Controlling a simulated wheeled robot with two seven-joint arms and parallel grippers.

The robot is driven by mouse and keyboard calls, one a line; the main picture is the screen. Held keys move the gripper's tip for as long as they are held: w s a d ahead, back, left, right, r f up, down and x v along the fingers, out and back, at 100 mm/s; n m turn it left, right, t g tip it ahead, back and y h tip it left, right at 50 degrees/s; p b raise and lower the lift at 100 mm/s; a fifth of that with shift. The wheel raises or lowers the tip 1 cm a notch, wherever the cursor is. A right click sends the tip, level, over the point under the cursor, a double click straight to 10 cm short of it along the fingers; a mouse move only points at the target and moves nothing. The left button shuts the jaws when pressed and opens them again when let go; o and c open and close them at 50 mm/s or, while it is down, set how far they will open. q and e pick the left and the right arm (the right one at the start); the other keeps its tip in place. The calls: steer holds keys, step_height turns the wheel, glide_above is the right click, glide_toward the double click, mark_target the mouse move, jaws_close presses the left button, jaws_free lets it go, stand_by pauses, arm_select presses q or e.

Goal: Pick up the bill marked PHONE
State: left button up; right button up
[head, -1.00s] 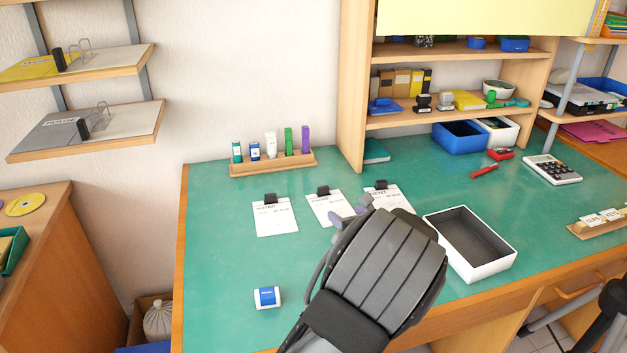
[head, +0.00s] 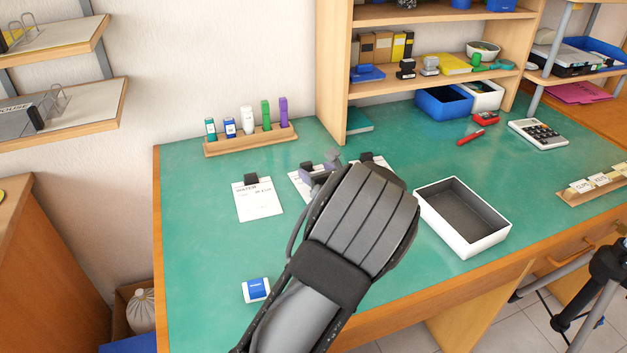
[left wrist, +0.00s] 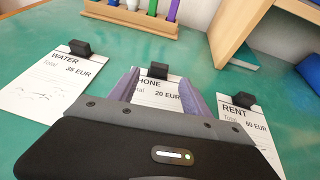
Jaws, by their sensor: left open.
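The bill marked PHONE (left wrist: 155,97) lies on the green desk, a white sheet with a black clip (left wrist: 158,70) at its top edge. It is the middle one of three bills. My left gripper (left wrist: 159,77) is open, its two purple-grey fingers either side of the clip in the left wrist view; I cannot tell how high above the desk they are. In the head view the gripper (head: 320,167) covers much of the PHONE bill (head: 300,187). The WATER bill (head: 259,201) lies to its left. The RENT bill (left wrist: 245,125) lies to its right, mostly hidden by my arm in the head view.
A white tray (head: 500,230) stands right of my arm. A blue-and-white block (head: 256,290) lies near the front. A wooden rack (head: 215,147) with several coloured bottles stands behind the bills. The shelf unit's upright (head: 333,90) rises at the back.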

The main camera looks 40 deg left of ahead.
mark_target(308, 166)
arm_select(q)
steer(key=shift+w+a+f, duration=0.15)
steer(key=shift+w+a, duration=0.05)
steer(key=shift+a, duration=0.35)
steer(key=x, duration=0.4)
steer(key=shift+a, duration=0.1)
jaws_close()
stand_by(0.7)
